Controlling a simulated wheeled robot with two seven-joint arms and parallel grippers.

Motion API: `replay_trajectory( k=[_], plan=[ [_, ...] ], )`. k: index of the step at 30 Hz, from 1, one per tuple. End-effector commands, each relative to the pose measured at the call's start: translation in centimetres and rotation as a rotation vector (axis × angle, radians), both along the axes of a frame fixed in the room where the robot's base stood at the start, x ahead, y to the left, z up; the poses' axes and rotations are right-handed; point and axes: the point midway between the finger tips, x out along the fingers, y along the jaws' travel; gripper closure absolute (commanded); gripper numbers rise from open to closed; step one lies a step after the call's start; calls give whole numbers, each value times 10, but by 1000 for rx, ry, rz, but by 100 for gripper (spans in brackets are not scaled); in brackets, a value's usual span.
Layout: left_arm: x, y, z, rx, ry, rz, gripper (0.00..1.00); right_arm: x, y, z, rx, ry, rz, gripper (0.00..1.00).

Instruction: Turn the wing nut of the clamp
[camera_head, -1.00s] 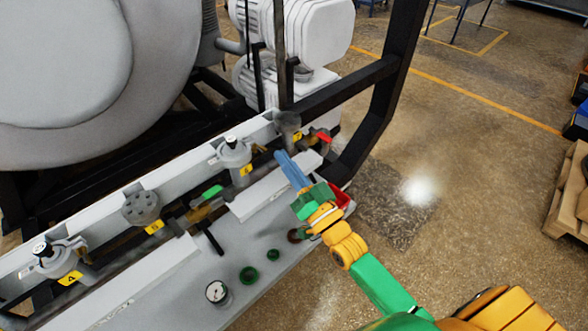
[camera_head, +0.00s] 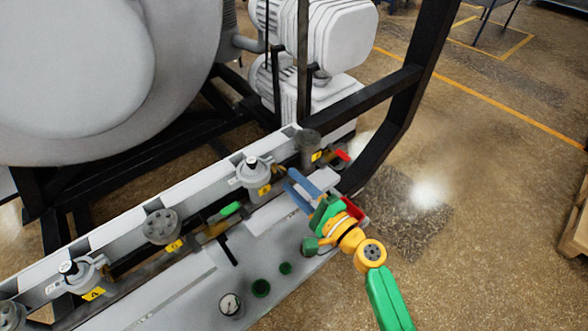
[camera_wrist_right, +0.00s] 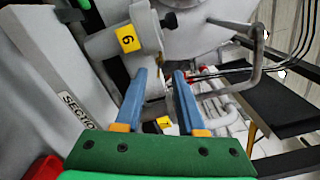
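My right gripper (camera_head: 288,179) comes in from the lower right, its two blue fingers apart and empty. In the right wrist view my open fingers (camera_wrist_right: 160,72) point toward a grey pipe fitting with label 6 (camera_wrist_right: 128,39). A thin metal piece hangs near the fitting ahead of the fingertips; I cannot tell whether it is the wing nut. Another clamped fitting (camera_head: 80,276) stands at the lower left. My left gripper is not in view.
A green-handled valve (camera_head: 230,209) and a round flange (camera_head: 161,226) lie left along the rail. A red-handled valve (camera_head: 342,155) is behind the gripper. A black frame post (camera_head: 405,115) rises at right.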

Motion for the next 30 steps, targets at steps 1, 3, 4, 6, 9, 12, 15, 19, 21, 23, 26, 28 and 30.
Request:
replay_trajectory(
  k=[1,3,4,6,9,12,15,19,21,23,26,28,30],
  plan=[
    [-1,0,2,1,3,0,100,8,6,2,2,0,1,61],
    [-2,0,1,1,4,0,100,17,11,1,0,0,-1,61],
    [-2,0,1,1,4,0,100,19,14,0,0,-1,-1,61],
    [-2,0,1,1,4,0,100,24,17,0,-2,0,-1,61],
    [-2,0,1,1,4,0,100,25,18,0,-4,-1,-1,61],
    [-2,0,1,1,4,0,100,25,18,0,-4,-1,-1,61],
    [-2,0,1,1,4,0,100,25,18,0,-4,-1,-1,77],
    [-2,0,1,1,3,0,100,25,18,-1,-4,-1,-2,100],
    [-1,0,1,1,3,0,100,25,18,-1,-4,-1,-2,100],
    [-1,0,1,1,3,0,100,25,18,-1,-4,-1,-2,100],
    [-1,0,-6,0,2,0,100,25,18,-4,-43,-28,-1,100],
    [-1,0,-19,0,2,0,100,25,17,-7,-141,-102,-3,100],
    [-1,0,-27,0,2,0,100,25,17,-6,-242,-175,-2,100]
  ],
)
